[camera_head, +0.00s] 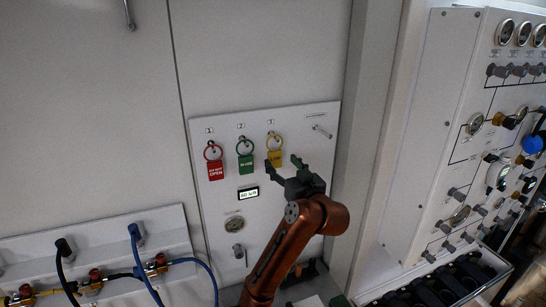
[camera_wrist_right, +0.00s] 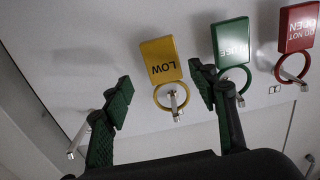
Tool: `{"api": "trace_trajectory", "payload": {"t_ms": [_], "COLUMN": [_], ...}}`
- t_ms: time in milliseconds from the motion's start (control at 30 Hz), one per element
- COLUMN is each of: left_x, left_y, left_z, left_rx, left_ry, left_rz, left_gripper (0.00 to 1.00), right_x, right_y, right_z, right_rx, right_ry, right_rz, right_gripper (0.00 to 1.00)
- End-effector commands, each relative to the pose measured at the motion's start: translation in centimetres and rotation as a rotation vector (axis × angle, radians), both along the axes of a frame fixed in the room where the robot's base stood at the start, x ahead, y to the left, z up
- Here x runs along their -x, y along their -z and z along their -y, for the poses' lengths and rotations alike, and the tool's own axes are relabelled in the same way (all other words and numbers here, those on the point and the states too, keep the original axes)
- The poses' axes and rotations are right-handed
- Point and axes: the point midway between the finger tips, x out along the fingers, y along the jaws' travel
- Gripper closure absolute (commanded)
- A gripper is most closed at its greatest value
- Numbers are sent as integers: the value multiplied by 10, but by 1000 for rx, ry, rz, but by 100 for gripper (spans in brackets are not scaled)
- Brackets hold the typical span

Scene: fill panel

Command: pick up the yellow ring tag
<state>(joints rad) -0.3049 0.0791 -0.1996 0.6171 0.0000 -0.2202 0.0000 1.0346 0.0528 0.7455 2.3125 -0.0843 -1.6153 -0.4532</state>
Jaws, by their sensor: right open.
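The yellow ring tag (camera_head: 275,158) hangs by its ring from the peg under number 3 on the white wall panel (camera_head: 289,220). In the right wrist view the yellow ring tag (camera_wrist_right: 160,60) appears upside down, with "LOW" on its plate and its ring around a metal peg. My right gripper (camera_head: 283,168) is open and empty, its fingers pointing up at the tag's lower part in the head view. In the wrist view the right gripper (camera_wrist_right: 160,88) has one finger on each side of the yellow ring, apart from it. My left gripper is not in view.
A green tag (camera_head: 246,163) and a red tag (camera_head: 215,170) hang on pegs to the left. A small display (camera_head: 248,194) and a gauge (camera_head: 234,223) sit below. A panel with knobs and gauges (camera_head: 490,140) stands at the right; hoses (camera_head: 140,265) are at lower left.

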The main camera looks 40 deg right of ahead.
Motion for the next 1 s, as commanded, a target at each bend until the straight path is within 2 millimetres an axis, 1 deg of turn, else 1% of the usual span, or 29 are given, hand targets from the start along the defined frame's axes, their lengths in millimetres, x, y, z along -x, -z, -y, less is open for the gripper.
{"api": "trace_trajectory", "payload": {"t_ms": [200,333,433,667,1000], "left_x": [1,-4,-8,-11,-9], "left_y": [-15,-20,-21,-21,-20], "left_z": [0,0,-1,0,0], "left_rx": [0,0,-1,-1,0], "left_ry": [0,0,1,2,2], "left_rz": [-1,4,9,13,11], "left_gripper": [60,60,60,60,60], "right_x": [-30,-45,-52,-53,-53], "right_y": [-3,-2,-1,-1,-1], "right_z": [3,8,9,8,8], "right_rx": [-4,-2,-2,0,0], "right_ry": [-3,-1,-3,-4,-4], "right_rz": [-3,-2,-2,-1,-1], "right_gripper": [46,46,46,47,70]}}
